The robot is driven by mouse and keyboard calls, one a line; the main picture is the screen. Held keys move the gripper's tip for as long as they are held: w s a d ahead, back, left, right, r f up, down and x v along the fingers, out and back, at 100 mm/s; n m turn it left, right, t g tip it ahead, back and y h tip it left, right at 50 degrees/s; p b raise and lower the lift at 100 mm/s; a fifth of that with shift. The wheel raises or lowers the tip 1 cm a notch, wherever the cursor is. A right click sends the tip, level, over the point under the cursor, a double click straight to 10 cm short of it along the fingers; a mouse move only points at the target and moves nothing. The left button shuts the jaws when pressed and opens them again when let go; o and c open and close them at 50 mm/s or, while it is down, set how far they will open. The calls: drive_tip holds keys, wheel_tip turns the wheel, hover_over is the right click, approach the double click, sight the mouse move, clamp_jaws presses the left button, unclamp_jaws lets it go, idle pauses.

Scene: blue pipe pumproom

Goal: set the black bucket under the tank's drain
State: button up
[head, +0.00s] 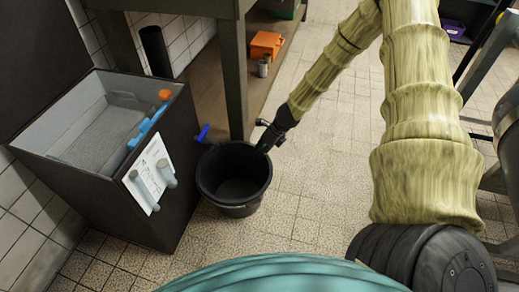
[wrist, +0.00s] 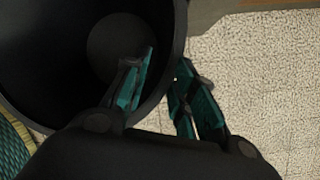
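The black bucket (head: 240,211) stands upright on the tiled floor beside the tank. The tank (head: 180,190) is a dark box with a grey interior at the left. A blue handle (head: 203,132) at its right side marks the drain, just above the bucket's back-left rim; the outlet is hard to make out, and I cannot tell whether the bucket is directly under it. My gripper (head: 266,138) is at the bucket's right rim. In the wrist view my gripper (wrist: 168,75) straddles the bucket (wrist: 60,55) rim, one finger inside and one outside, with a gap visible between the fingers.
A table leg (head: 234,80) stands just behind the bucket. An orange object (head: 266,45) and a small grey can (head: 263,68) sit on a low board behind. A black cylinder (head: 156,50) stands behind the tank. The floor right of the bucket is clear.

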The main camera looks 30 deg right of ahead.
drive_tip(key=p+v, duration=0.2)
drive_tip(key=v, duration=0.2)
drive_tip(key=shift+s+d+r, duration=0.1)
drive_tip(key=shift+s+r, duration=0.05)
drive_tip(key=shift+r, duration=0.05)
